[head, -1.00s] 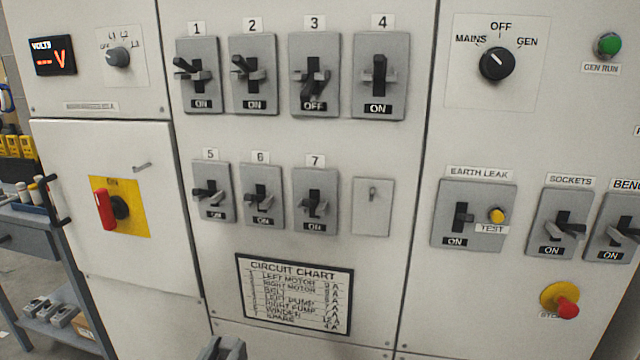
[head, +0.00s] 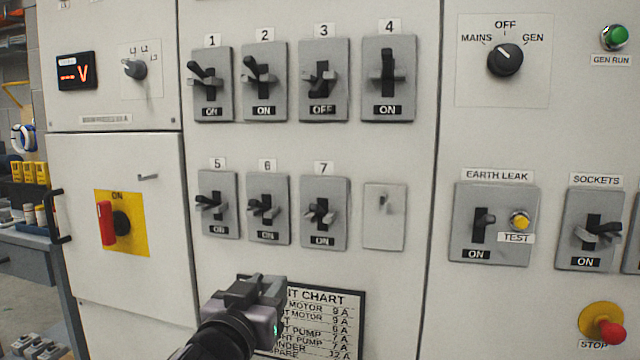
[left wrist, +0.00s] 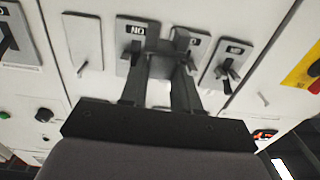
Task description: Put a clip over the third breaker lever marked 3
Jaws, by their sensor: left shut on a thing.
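Breaker 3 (head: 325,80) is in the upper row, third from the left, under a tag marked 3. Its label reads OFF and its dark lever points down, with nothing over it. My left gripper (head: 258,289) is low in the head view, in front of the circuit chart, below and left of breaker 3 and apart from the panel. In the left wrist view its two fingers are shut on a small dark grey clip (left wrist: 166,46). The clip's shape is hard to make out in the head view. My right gripper is in neither view.
Breakers 1 (head: 211,84), 2 (head: 264,80) and 4 (head: 388,78) flank breaker 3, all labelled ON. Breakers 5, 6 and 7 (head: 324,213) stick out below. A red-handled switch (head: 106,222) is at the left. Several grey pieces lie on the cart's lower shelf (head: 40,348).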

